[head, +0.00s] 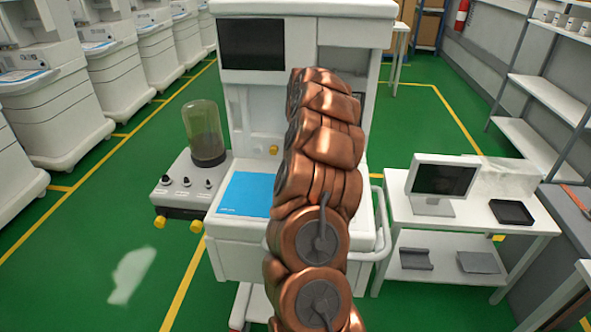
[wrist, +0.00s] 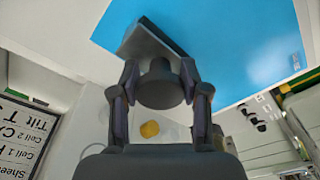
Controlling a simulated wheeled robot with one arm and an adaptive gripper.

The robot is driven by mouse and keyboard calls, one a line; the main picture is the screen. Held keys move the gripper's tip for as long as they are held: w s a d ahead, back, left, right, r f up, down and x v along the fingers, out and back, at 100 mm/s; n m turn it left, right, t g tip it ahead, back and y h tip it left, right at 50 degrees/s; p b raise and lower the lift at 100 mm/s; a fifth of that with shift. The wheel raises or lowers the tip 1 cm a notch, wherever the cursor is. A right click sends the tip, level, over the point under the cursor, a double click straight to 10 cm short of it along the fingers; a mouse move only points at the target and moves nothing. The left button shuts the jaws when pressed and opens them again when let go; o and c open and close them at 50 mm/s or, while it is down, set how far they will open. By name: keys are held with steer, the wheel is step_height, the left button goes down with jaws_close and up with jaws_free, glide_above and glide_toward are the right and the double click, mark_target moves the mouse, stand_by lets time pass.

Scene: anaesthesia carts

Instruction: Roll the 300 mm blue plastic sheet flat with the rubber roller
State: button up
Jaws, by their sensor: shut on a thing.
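The blue plastic sheet (head: 246,193) lies on the white worktop of the anaesthesia cart in the head view, its right part hidden behind my arm. It also fills the upper right of the wrist view (wrist: 225,45). In the wrist view, my gripper (wrist: 159,72) is shut on the dark round handle of the rubber roller (wrist: 150,42). The roller's grey end overlaps the sheet's near-left corner; whether it touches the sheet I cannot tell. My gripper and the roller are hidden behind my arm in the head view.
A clear canister (head: 206,133) stands on a side unit with knobs left of the sheet. A white table (head: 440,222) with a monitor (head: 440,180) and black tray (head: 512,212) is at right. Carts line the left; a printed label (wrist: 22,135) shows at the wrist view's left.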

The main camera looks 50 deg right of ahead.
steer(key=shift+w+d, duration=0.55)
steer(key=shift+d, duration=0.25)
steer(key=shift+w+d+f, duration=0.1)
steer(key=shift+d, duration=0.05)
steer(key=shift+w+d+p, duration=0.45)
steer(key=shift+d, duration=0.2)
steer(key=shift+r+p, duration=0.3)
steer(key=shift+r, duration=2.3)
